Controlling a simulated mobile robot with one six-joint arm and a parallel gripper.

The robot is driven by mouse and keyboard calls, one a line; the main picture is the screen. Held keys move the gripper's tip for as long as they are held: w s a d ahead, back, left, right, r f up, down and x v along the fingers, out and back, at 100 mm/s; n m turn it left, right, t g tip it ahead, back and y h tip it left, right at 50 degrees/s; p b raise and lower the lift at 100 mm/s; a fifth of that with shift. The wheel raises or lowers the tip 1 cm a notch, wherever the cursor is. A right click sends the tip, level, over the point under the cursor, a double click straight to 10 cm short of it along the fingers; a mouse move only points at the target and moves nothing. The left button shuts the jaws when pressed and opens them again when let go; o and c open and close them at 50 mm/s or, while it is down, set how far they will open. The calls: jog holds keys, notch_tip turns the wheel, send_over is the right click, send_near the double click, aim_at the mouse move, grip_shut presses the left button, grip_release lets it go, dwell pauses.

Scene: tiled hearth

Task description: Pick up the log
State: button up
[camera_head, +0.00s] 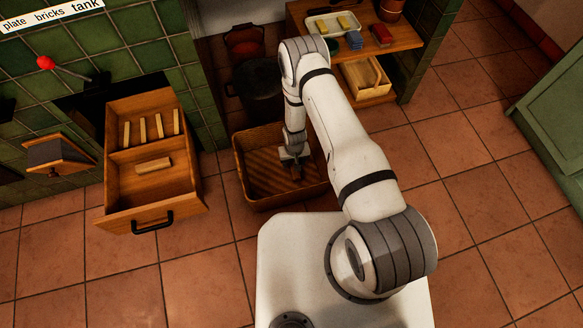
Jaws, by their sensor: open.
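My gripper (291,172) points down into a brown, box-shaped basket (249,191) on the floor, left of my base. Its jaws are open, and the small view does not show anything between them. I cannot make out a distinct log. The inside of the basket is dark and striped with light, and my gripper and arm cover its right part, so a log lying there may be hidden.
A dark round pot (259,79) is behind the basket. A wooden shelf (403,39) holds a tray (318,26). Tiled floor (475,165) is free at the right.

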notch_tip(320, 180, down, 2)
jog(key=shift+f, duration=0.25)
jog(key=shift+r, duration=0.1)
jog(key=shift+c, duration=0.5)
jog(key=c, duration=1)
